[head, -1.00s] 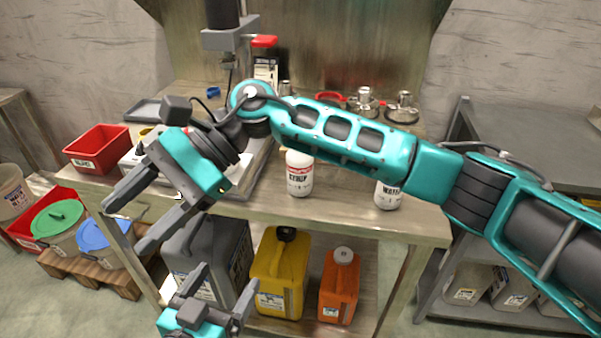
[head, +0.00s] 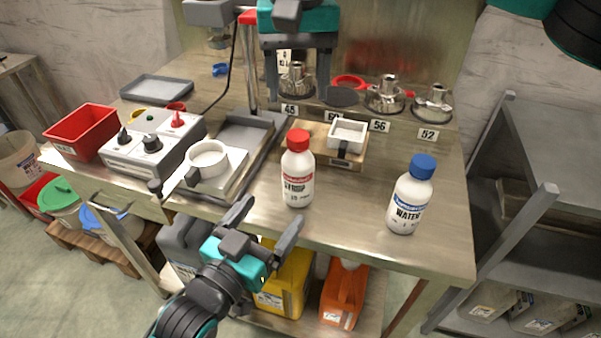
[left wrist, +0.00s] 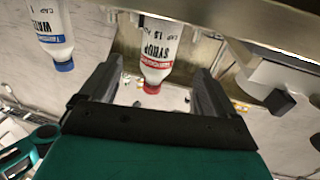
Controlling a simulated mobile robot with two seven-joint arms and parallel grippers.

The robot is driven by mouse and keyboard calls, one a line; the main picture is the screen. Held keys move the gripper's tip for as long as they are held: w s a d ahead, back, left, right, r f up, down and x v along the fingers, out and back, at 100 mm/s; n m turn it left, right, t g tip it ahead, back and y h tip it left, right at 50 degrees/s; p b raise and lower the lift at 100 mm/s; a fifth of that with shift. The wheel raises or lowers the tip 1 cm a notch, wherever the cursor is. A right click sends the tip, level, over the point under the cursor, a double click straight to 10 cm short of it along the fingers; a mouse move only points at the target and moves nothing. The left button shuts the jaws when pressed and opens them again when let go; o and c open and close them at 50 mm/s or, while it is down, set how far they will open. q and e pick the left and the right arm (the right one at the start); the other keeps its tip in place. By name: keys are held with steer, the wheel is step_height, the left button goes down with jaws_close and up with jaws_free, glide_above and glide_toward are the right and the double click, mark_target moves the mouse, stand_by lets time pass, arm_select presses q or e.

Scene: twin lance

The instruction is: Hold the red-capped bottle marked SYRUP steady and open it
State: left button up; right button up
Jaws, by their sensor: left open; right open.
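The white SYRUP bottle (head: 297,187) with its red cap (head: 298,139) stands upright near the front edge of the steel table. My left gripper (head: 267,215) is open and empty, below and just in front of it. In the left wrist view the SYRUP bottle (left wrist: 158,48) shows upside down, between the two spread fingers in the picture but beyond them. My right gripper (head: 297,93) is open, fingers pointing down, over the back of the table, behind the bottle in the picture. It is apart from the cap.
A blue-capped WATER bottle (head: 408,203) stands to the right. A small block with a white cup (head: 347,132) is behind the SYRUP bottle. A white scale with a cup (head: 208,160) is left. Metal fittings with number tags (head: 384,96) line the back.

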mark_target(299, 177)
arm_select(q)
steer(key=x, duration=1.1)
